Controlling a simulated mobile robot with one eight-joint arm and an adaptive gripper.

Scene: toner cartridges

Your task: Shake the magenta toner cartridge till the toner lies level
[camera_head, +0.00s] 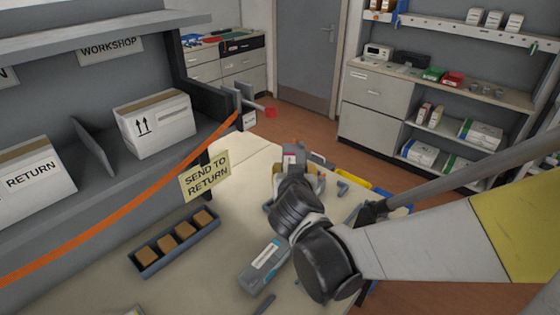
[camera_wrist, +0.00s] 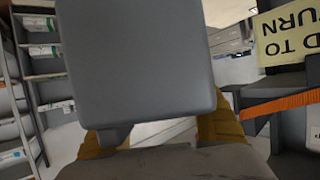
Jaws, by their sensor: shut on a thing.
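A grey cartridge with a white and magenta label (camera_head: 291,156) is in my gripper (camera_head: 301,174), above the far part of the pale table. Only its upper end shows past my wrist in the head view. In the wrist view the same cartridge is a large plain grey block (camera_wrist: 140,65) that fills the middle. The yellow-brown fingers of my gripper (camera_wrist: 160,138) show on both sides of it, shut on it. The cartridge's lower part is hidden, and the toner inside cannot be seen.
A grey cartridge with a cyan label (camera_head: 265,262) lies on the table (camera_head: 215,285) beside my forearm. A blue-grey tray with several brown blocks (camera_head: 174,243) is to its left. A "SEND TO RETURN" sign (camera_head: 205,176) hangs from the left shelf. Small items lie beyond my gripper.

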